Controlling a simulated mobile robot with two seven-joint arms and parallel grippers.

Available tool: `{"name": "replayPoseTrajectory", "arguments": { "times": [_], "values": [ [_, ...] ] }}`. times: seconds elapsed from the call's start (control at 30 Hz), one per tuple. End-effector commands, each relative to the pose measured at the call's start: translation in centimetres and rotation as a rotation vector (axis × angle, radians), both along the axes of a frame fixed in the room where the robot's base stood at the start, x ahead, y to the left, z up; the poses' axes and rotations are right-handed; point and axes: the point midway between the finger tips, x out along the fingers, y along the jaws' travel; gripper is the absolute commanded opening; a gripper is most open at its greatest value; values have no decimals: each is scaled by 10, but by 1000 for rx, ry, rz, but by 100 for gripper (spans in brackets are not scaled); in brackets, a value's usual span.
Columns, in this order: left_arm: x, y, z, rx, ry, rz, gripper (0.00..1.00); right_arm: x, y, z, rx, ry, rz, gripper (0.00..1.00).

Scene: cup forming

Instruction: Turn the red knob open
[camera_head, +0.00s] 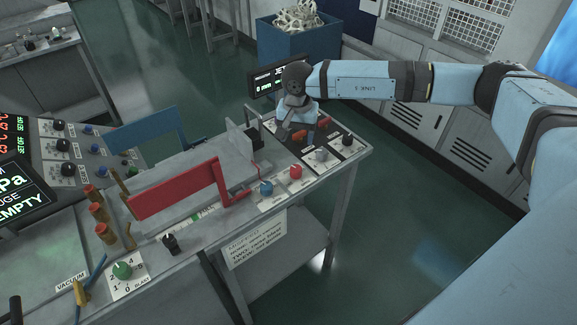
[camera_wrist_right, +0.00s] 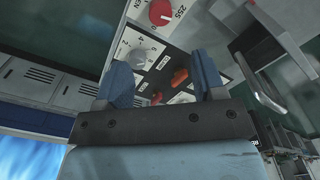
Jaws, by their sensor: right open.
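A round red knob (camera_head: 295,172) sits on a white plate near the front edge of the workbench, right of a blue knob (camera_head: 266,188). In the right wrist view the red knob (camera_wrist_right: 162,12) is at the top, beyond the fingertips, its plate marked 25S. My right gripper (camera_head: 298,132) points down over the bench's right-end panel, behind the red knob and apart from it. In the wrist view the gripper (camera_wrist_right: 164,75) is open and empty. Two small orange-red handles (camera_wrist_right: 180,76) show between its fingers. My left gripper is not in view.
A grey knob (camera_head: 320,155) and a black knob (camera_head: 347,139) are close to my right gripper. A red lever frame (camera_head: 175,190) stands to the left. A lit display (camera_head: 278,76) stands behind the gripper. Open floor lies right of the bench.

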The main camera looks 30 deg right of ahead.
Motion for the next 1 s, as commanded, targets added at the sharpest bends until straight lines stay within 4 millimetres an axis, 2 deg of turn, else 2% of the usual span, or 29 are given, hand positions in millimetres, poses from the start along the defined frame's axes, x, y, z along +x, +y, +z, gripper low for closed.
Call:
{"name": "replayPoseTrajectory", "arguments": {
  "times": [0.4, 0.6, 0.8, 1.0],
  "values": [
    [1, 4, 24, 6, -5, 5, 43, -1, 2, -83, 3, 5, -3, 63],
    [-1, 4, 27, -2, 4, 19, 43, -1, 1, -114, 4, 2, -3, 63],
    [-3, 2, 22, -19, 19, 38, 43, 0, 1, -128, 5, 1, -3, 63],
    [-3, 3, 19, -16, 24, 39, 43, 0, 1, -129, 5, 1, -3, 63]
  ]
}}
